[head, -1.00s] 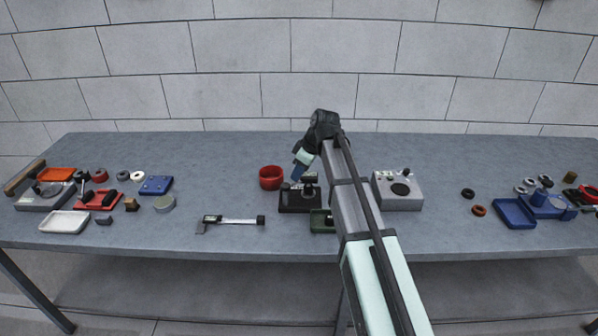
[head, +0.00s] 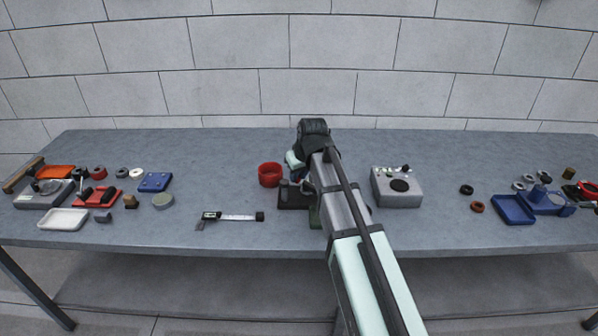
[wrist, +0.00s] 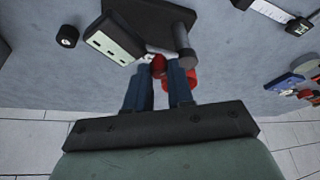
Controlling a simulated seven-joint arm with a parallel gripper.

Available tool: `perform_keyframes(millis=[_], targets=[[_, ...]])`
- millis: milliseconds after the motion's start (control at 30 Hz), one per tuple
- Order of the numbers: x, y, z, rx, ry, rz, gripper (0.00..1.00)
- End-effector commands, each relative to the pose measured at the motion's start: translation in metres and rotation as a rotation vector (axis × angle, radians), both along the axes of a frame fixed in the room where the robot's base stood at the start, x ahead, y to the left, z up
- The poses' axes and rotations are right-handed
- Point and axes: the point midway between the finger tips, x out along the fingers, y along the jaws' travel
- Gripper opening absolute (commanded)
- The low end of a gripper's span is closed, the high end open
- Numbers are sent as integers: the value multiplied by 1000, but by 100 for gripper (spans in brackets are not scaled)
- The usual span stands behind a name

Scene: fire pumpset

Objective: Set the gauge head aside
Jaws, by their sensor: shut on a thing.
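My gripper (wrist: 160,72) is shut on a small red and whitish piece (wrist: 158,64), which looks like the gauge head. Its blue fingers stand on either side of that piece, and most of it is hidden between them. The gripper is at a black stand (head: 289,202) in the middle of the table. In the wrist view the stand's dark base (wrist: 150,14) and grey post (wrist: 184,38) lie just beyond the fingertips. I cannot tell whether the held piece still touches the stand. My arm covers much of this spot in the head view.
A red cup (head: 269,175) stands close left of the stand. A digital caliper (head: 235,217) lies front left, and a grey instrument box (head: 397,188) stands right. Trays and small parts crowd both table ends.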

Motion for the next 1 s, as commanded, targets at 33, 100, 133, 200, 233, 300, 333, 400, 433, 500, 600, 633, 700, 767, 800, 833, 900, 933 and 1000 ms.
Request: perform_keyframes(millis=[33, 100, 133, 200, 233, 300, 333, 400, 433, 500, 600, 633, 700, 767, 800, 833, 900, 933, 1000], targets=[[-4, 2, 0, -1, 0, -43, 0], [-7, 3, 0, -1, -1, -110, 0], [-8, 3, 0, 0, 0, -138, 0], [-11, 5, 0, 0, 0, -204, 0], [-12, 5, 0, -1, -1, -231, 0], [-14, 7, 0, -1, 0, -296, 0], [-15, 8, 0, -1, -1, -324, 0], [-17, 9, 0, -1, 0, -385, 0], [-18, 10, 0, -1, 1, -409, 0], [-20, 12, 0, 0, 1, -464, 0], [-21, 14, 0, 0, 1, -535, 0], [-22, 15, 0, 0, 1, -553, 0], [-23, 16, 0, -1, 1, -594, 0], [-24, 17, 0, 0, 2, -623, 0], [-25, 18, 0, 0, 2, -642, 0], [-25, 18, 0, -1, 2, -653, 0], [-25, 18, 0, -1, 2, -677, 0], [-26, 19, 0, 0, 2, -684, 0], [-26, 19, 0, 1, 2, -701, 0]])
